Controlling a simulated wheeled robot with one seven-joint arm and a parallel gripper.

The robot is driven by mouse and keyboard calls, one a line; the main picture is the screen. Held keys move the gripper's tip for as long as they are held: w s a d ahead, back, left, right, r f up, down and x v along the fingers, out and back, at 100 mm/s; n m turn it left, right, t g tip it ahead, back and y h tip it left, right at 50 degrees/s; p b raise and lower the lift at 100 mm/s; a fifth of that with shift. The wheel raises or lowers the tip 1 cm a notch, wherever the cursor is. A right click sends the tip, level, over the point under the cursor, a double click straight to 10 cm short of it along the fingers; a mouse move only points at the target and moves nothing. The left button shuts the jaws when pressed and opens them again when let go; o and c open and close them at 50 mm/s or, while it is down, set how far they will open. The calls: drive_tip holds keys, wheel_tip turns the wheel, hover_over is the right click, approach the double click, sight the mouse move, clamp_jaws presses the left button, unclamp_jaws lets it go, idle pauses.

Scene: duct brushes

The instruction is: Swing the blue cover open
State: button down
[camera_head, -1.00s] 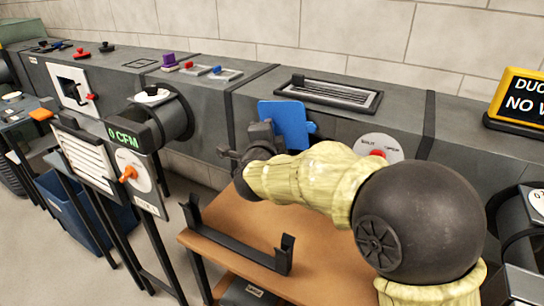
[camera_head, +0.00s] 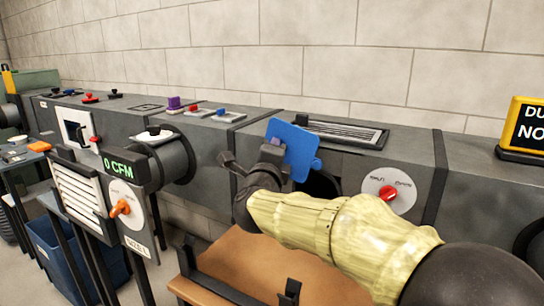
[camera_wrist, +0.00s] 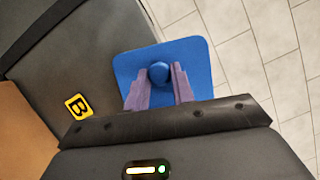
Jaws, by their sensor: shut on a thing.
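The blue cover (camera_head: 297,150) is a flat square plate on the front of the grey duct, tilted in the head view. A dark round opening (camera_head: 322,186) shows below and right of it. In the wrist view the cover (camera_wrist: 198,62) fills the upper middle, with a round blue knob (camera_wrist: 159,72) on its face. My gripper (camera_wrist: 160,88) has its two purple-grey fingers on either side of this knob and is shut on it. In the head view my gripper (camera_head: 268,158) is at the cover's left side, its fingertips partly hidden.
A red dial (camera_head: 388,193) on a round white plate is right of the opening. A vent grille (camera_head: 345,132) lies on the duct top. A brown shelf (camera_head: 235,262) with a black bracket is below my arm. A 0 CFM display (camera_head: 118,167) stands at left.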

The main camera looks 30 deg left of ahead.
drive_tip(key=shift+r, duration=0.1)
drive_tip(key=c, duration=1.2)
unclamp_jaws()
drive_tip(key=p+v, duration=0.1)
drive_tip(key=v, duration=1.6)
drive_tip(key=shift+s+p, duration=0.25)
drive_tip(key=shift+p, duration=0.1)
drive_tip(key=shift+w, duration=0.15)
